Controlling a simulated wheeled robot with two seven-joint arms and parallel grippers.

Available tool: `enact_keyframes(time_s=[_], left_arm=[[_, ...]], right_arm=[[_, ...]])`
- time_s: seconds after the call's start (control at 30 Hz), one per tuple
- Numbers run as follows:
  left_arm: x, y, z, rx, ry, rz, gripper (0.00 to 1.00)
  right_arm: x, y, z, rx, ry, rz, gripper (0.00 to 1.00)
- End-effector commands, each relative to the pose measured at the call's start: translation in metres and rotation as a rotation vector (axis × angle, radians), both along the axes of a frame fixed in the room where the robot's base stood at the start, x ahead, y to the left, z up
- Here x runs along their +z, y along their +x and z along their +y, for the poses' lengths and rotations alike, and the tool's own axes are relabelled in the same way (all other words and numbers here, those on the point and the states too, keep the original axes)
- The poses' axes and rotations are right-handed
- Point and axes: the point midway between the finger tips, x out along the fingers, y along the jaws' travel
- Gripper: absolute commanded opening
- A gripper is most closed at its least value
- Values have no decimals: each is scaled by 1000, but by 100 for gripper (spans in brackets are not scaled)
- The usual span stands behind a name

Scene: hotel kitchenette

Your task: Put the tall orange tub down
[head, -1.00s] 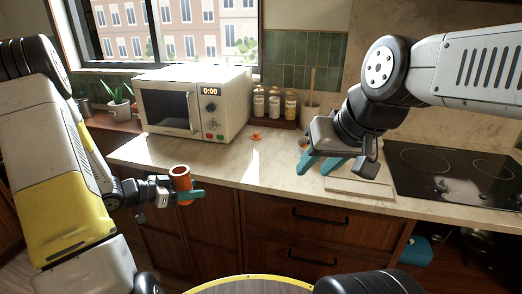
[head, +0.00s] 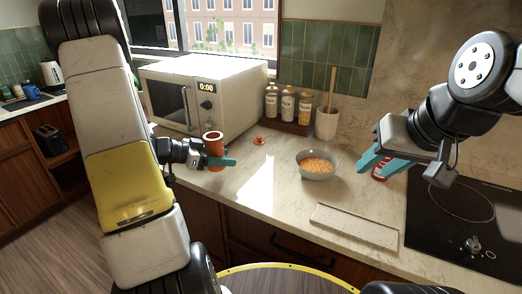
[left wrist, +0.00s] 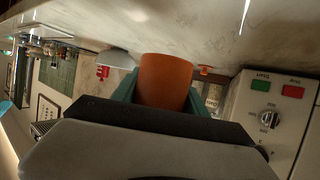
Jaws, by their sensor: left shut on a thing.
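The tall orange tub (head: 214,146) is upright in my left gripper (head: 216,163), whose teal fingers are shut around it. It is at the counter's front edge, in front of the microwave. I cannot tell whether its base touches the counter (head: 262,190). In the left wrist view the tub (left wrist: 165,80) sits between the fingers, its lower part hidden by the gripper body.
A white microwave (head: 205,95) stands behind the tub. A small orange piece (head: 259,141) and a bowl of orange bits (head: 316,168) are to its right. A pale board (head: 355,226) lies at the front. Jars (head: 288,106) and a utensil crock (head: 326,123) stand behind.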

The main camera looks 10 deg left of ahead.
Motion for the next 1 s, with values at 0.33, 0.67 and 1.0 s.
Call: enact_keyframes(time_s=[0.33,0.67,1.0], left_arm=[[-9,75,-50,-4,-1,-1,0],[-11,99,-65,-2,-1,0,0],[-47,103,-67,0,-1,0,0]], right_arm=[[0,0,0,0,0,0,38],[0,0,0,0,0,0,38],[0,0,0,0,0,0,38]])
